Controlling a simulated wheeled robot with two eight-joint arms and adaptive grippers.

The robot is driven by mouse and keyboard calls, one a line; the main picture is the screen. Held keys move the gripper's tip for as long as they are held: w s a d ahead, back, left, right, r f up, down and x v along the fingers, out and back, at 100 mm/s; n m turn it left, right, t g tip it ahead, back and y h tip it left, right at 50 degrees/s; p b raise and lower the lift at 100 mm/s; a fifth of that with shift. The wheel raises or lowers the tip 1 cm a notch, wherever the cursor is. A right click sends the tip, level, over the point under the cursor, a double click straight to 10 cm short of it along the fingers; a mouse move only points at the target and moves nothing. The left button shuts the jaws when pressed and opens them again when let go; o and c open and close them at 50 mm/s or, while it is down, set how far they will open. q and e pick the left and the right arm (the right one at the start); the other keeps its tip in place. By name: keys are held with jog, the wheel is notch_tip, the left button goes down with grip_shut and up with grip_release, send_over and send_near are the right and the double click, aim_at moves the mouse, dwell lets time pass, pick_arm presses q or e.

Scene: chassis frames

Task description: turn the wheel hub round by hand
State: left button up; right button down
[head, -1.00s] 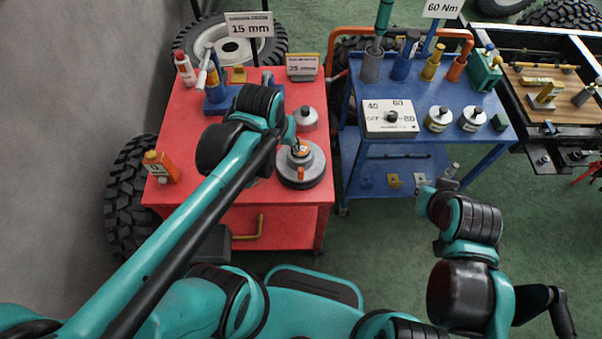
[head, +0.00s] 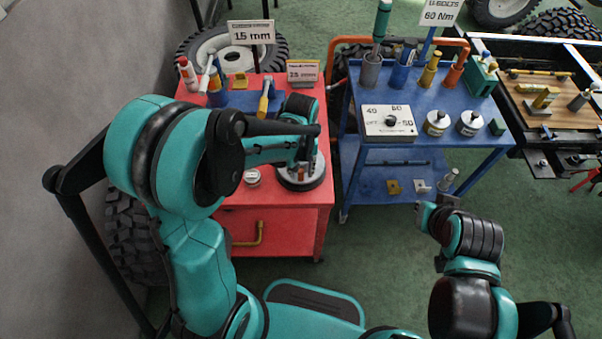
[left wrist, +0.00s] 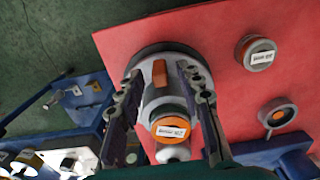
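The wheel hub (head: 299,179) is a grey round disc with orange marks on the near right part of the red cart. In the left wrist view the hub (left wrist: 157,67) shows an orange tab. My left gripper (head: 308,160) is above the hub and hides much of it. In the left wrist view the gripper's fingers (left wrist: 163,108) are spread, one on each side of the hub's middle; I cannot tell whether they touch it. A labelled orange-and-silver part (left wrist: 170,130) lies between them.
The red cart (head: 265,220) also carries a small labelled tin (head: 252,176), a yellow-handled tool (head: 265,100) and bottles at the back left. A 15 mm sign (head: 251,33) stands behind. The blue cart (head: 430,150) with a dial box (head: 389,122) is to the right.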

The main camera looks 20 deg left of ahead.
pick_arm(q)
jog(key=shift+f, duration=0.7)
grip_shut()
